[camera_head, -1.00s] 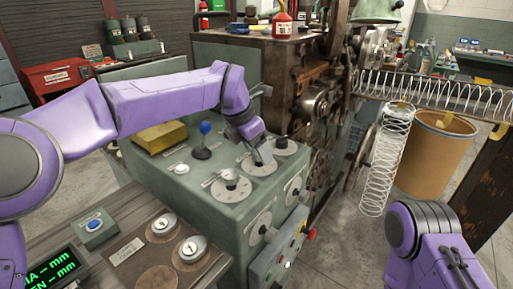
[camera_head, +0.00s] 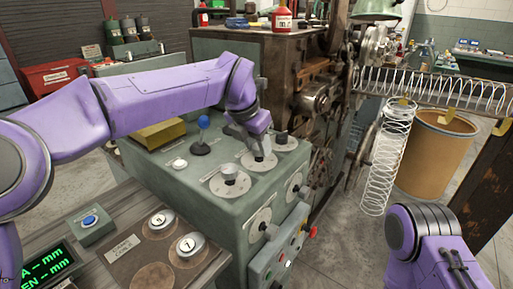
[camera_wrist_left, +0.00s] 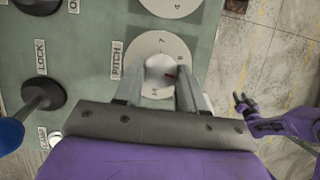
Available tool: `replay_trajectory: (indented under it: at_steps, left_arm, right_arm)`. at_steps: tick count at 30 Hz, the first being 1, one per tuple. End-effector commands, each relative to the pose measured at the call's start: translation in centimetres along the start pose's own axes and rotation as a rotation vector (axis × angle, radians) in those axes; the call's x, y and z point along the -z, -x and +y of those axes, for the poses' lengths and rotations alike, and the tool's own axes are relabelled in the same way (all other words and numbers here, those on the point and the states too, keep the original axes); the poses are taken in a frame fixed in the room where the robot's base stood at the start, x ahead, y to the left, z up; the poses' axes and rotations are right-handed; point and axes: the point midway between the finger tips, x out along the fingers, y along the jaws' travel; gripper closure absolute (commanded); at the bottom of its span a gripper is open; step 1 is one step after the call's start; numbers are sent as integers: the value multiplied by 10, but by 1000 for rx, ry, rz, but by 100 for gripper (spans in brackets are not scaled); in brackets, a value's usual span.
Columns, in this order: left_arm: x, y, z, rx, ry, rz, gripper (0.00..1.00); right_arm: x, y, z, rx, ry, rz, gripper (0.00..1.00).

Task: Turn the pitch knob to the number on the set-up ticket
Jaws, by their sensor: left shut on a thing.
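The pitch knob is a pale round knob (camera_wrist_left: 160,69) with a red mark on its right side, on a white numbered dial (camera_wrist_left: 143,47) beside the PITCH label. In the head view that dial (camera_head: 262,167) lies on top of the grey-green control box. My left gripper (camera_head: 259,152) reaches down over it; in the left wrist view its fingers (camera_wrist_left: 159,88) are shut on the knob, one on each side. Figures 7, 8 and 10 seem to show on the dial; fingers hide part of it. My right gripper (camera_wrist_left: 243,104) is small and looks open, away from the box. No set-up ticket is readable.
Another knob and dial (camera_head: 230,184) stand in front of the pitch dial, and a dark knob (camera_head: 281,139) behind it. A blue-topped lever (camera_head: 203,122) is to the left. The coiling machine (camera_head: 313,97) stands close behind; a hanging spring (camera_head: 382,170) is to the right.

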Motion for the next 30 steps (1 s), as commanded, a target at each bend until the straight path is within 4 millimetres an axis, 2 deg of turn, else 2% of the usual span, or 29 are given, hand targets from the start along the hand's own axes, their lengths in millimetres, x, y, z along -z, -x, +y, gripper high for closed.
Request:
replay_trajectory:
  at_steps: [7, 18, 30]
  left_arm:
    - [-1, 0, -2, -91, 211, -5, 91]
    - [-3, 2, -4, -209, 500, -5, 91]
    - [-4, 2, -5, -276, 663, -6, 91]
  right_arm:
    - [-4, -9, -1, 0, 0, 0, 57]
    - [-4, -9, -1, 0, 0, 0, 57]
    - [-2, -6, 0, 0, 0, 0, 57]
